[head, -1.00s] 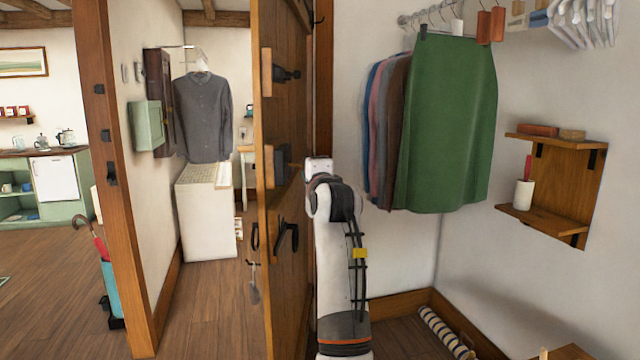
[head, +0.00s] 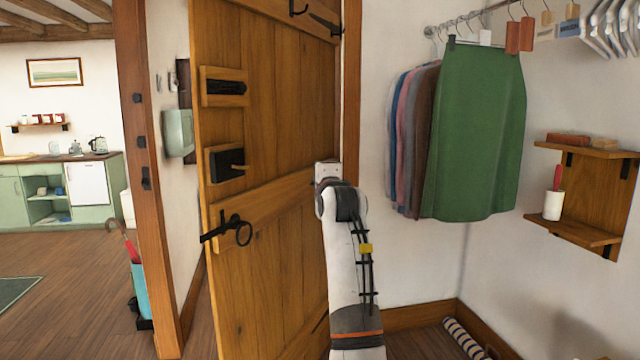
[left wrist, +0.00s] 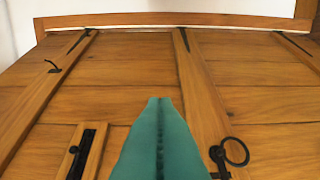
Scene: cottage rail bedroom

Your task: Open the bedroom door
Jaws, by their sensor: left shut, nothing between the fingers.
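The wooden plank door (head: 275,120) stands ajar, hinged on its right; a gap shows between its free edge and the left doorpost (head: 150,200). On its face are a black ring handle (head: 243,233) and bolts. The left wrist view shows the door (left wrist: 120,75) turned sideways, with the ring handle (left wrist: 236,151) at lower right. My left gripper (left wrist: 158,100) is shut and empty, its teal fingers in front of the door face; contact cannot be told. In the head view a white arm of mine covers part of the door, and no fingers show. My right gripper is not in view.
Hanging clothes with a green skirt (head: 475,135) and a wooden wall shelf (head: 590,195) are on the right. A striped roll (head: 463,338) lies on the floor there. An umbrella stand (head: 139,290) is beyond the left doorpost. Open floor (head: 70,260) lies at the left.

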